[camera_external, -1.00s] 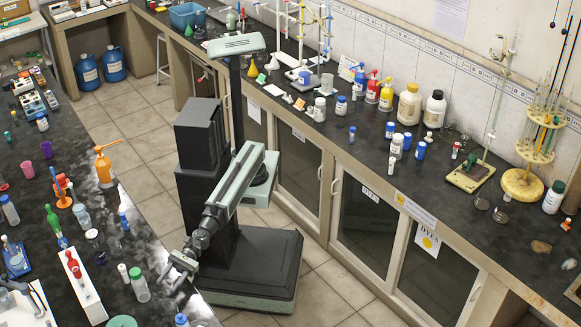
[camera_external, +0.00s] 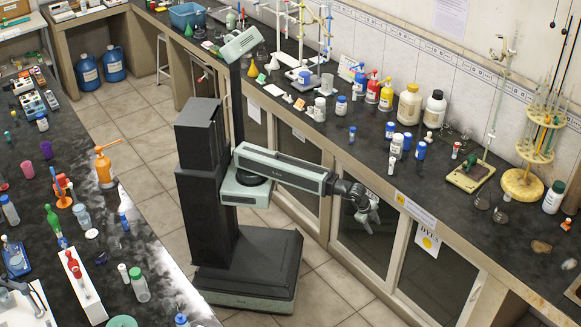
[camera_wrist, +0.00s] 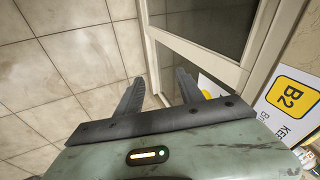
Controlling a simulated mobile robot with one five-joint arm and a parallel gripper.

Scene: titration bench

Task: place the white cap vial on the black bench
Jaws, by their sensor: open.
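A small white-capped vial (camera_external: 391,165) stands upright near the front edge of the black bench (camera_external: 490,245) on the right. Another small pale-capped vial (camera_external: 123,273) stands on the left bench; I cannot tell which one the task names. My gripper (camera_external: 368,220) hangs in front of the right bench's cabinets, apart from both vials. In the wrist view my gripper (camera_wrist: 158,90) is open, with nothing between its fingers.
Blue-capped bottles (camera_external: 396,146) stand close behind the front-edge vial. The left bench (camera_external: 150,235) is crowded. Tiled floor (camera_external: 335,290) lies open between the benches. A "B2" sign (camera_wrist: 290,92) shows on the cabinet front.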

